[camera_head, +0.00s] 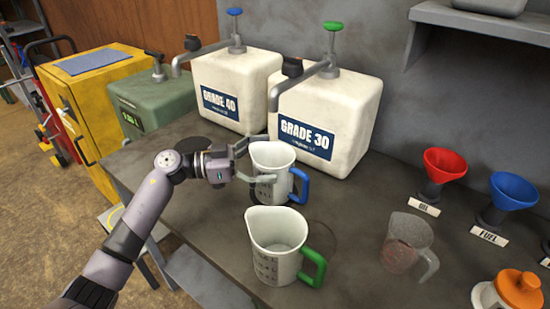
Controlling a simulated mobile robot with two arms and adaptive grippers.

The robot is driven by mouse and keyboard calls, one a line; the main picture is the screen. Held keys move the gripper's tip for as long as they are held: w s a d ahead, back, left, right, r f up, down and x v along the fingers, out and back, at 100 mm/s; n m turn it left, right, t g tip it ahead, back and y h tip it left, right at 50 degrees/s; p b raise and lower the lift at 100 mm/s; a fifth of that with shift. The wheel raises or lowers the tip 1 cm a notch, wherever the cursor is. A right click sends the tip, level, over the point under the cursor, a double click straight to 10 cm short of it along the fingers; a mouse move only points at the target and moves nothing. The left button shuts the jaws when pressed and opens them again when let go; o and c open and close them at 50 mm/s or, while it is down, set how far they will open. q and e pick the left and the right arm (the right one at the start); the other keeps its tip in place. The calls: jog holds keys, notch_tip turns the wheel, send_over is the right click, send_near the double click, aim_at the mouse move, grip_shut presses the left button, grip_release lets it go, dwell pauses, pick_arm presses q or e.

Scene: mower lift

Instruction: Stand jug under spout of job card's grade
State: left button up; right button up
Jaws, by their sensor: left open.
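A white jug with a blue handle (277,160) stands upright on the bench, in front of the Grade 30 container (341,110) and, in the picture, below its spout (274,98). My left gripper (254,160) is open, with one finger behind this jug and one across its front; I cannot tell whether they touch it. A white jug with a green handle (275,248) stands nearer, clear of the gripper. The Grade 40 container (240,85), with its spout (177,68), is to the left. No readable job card shows. My right gripper is out of view.
A green container (150,100) stands at the bench's left end beside a yellow cabinet (95,95). To the right are a clear jug (405,243), a red funnel (444,165), a blue funnel (513,192) and an orange-lidded container (515,290).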

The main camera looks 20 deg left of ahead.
pick_arm(q)
jog(key=p+v, duration=0.1)
jog(key=v, duration=0.9)
jog(key=shift+a, duration=0.2)
jog(key=shift+s+r, duration=0.1)
jog(key=shift+s, duration=0.1)
